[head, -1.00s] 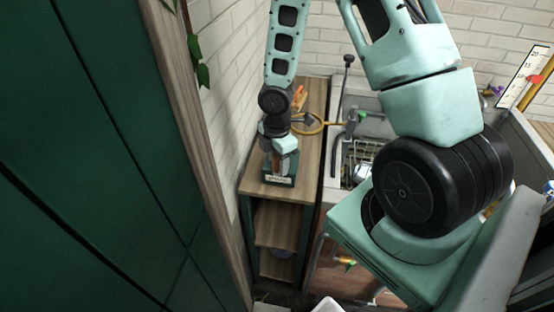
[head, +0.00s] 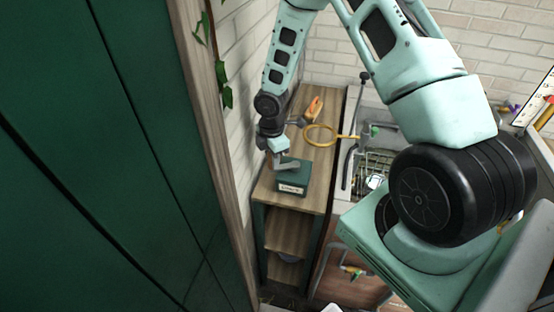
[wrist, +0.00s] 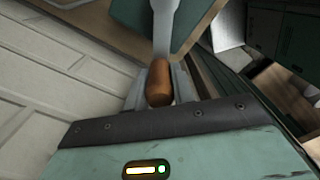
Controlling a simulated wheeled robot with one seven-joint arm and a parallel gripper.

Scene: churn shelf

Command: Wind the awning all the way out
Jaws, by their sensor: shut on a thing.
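A dark green box (head: 293,177) with a pale label on its front stands on the wooden shelf top, and a grey crank arm (head: 288,165) lies across its top. My gripper (head: 279,150) is at the box's back-left side, at the crank's outer end. In the wrist view, my gripper (wrist: 150,95) is shut on a brown wooden crank knob (wrist: 158,80), with the grey crank arm (wrist: 165,30) running away from it. In the head view the knob is hidden by my gripper. The awning is not seen in either view.
The wooden shelf top (head: 315,170) also bears an orange-handled tool (head: 314,108) and a yellow ring (head: 320,135) behind the box. A white brick wall (head: 236,125) is close on the left. A sink with a wire rack (head: 372,165) is on the right.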

